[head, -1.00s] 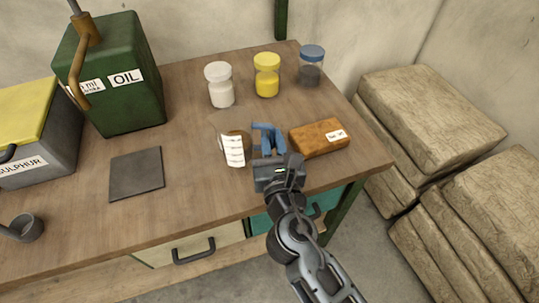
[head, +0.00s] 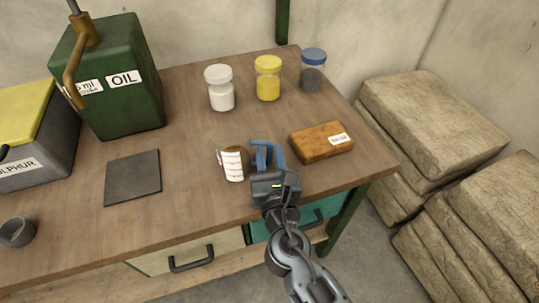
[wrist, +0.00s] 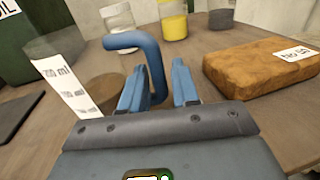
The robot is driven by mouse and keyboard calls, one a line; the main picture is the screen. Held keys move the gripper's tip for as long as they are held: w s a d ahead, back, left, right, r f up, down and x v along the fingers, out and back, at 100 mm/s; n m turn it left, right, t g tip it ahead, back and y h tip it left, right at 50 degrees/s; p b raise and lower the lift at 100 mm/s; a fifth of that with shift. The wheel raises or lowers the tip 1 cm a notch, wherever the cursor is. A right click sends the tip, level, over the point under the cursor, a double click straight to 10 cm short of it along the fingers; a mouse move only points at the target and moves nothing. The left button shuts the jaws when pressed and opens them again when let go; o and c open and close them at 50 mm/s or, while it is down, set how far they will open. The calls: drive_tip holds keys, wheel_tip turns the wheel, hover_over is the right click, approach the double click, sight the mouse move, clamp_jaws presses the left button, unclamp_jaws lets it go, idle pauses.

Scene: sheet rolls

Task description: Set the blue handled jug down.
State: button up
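The clear jug (head: 233,166) with a white millilitre label stands upright on the wooden table (head: 190,140), with brown contents low inside. It also shows at the left of the wrist view (wrist: 66,82). Its blue handle (wrist: 155,62) points toward my gripper. The jug's base is partly hidden in the wrist view.
A brown labelled block (head: 321,142) lies close to the right. White (head: 220,90), yellow (head: 268,80) and blue-lidded (head: 312,72) jars stand behind. A dark square mat (head: 133,177) lies left, before the green oil can (head: 120,90). Bare table lies between mat and jug.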

drive_tip(key=shift+o, duration=1.1)
drive_tip(key=shift+r, duration=0.15)
drive_tip(key=s+d, duration=0.1)
drive_tip(key=s, duration=1.1)
drive_tip(key=shift+b, duration=0.45)
